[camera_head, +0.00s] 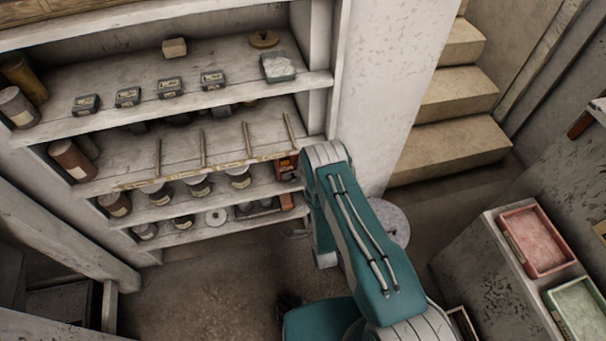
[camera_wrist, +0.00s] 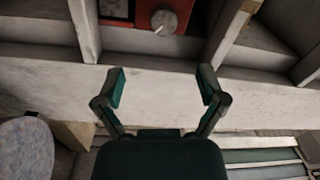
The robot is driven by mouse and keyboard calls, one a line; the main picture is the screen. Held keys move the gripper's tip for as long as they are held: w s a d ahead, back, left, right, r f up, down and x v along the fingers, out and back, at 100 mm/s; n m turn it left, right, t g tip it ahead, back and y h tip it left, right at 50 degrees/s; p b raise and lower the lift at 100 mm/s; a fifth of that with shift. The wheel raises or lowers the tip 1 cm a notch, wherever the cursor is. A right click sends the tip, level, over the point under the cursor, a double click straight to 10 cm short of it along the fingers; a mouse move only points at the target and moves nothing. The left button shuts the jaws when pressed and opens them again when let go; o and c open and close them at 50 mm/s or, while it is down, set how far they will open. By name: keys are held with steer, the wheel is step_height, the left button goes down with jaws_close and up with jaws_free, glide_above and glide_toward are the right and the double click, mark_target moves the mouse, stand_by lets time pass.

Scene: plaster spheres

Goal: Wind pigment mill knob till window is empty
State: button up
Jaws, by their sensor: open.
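The pigment mill (camera_wrist: 182,28) is a red box at the top edge of the wrist view, cut off by the frame. Its round grey knob (camera_wrist: 163,21) has a pale pointer mark. A dark panel with a pale frame (camera_wrist: 116,9), perhaps the window, sits left of the knob; I cannot tell what it holds. In the head view the red mill (camera_head: 287,167) shows at the right end of a shelf, partly behind my arm. My gripper (camera_wrist: 161,84) is open and empty, its fingers apart from the knob, which lies beyond them.
Shelves (camera_head: 220,84) hold small labelled boxes, jars and a tray of white lumps (camera_head: 278,67). Several upright dividers split the mill's shelf. A round grey top (camera_head: 391,221) stands behind my arm. Steps (camera_head: 455,101) rise beyond. Red (camera_head: 537,240) and green (camera_head: 582,309) trays lie at right.

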steer(key=w+n, duration=0.4)
steer(key=n, duration=0.4)
steer(key=w+a+n+y, duration=0.1)
steer(key=w+n, duration=0.3)
steer(key=n, duration=0.5)
steer(key=w+a+n, duration=0.1)
steer(key=w+n, duration=0.3)
steer(key=n, duration=0.4)
steer(key=shift+w+r+n+g, duration=0.15)
steer(key=shift+r+n+g, duration=0.2)
steer(key=shift+n+g, duration=0.05)
steer(key=c, duration=1.1)
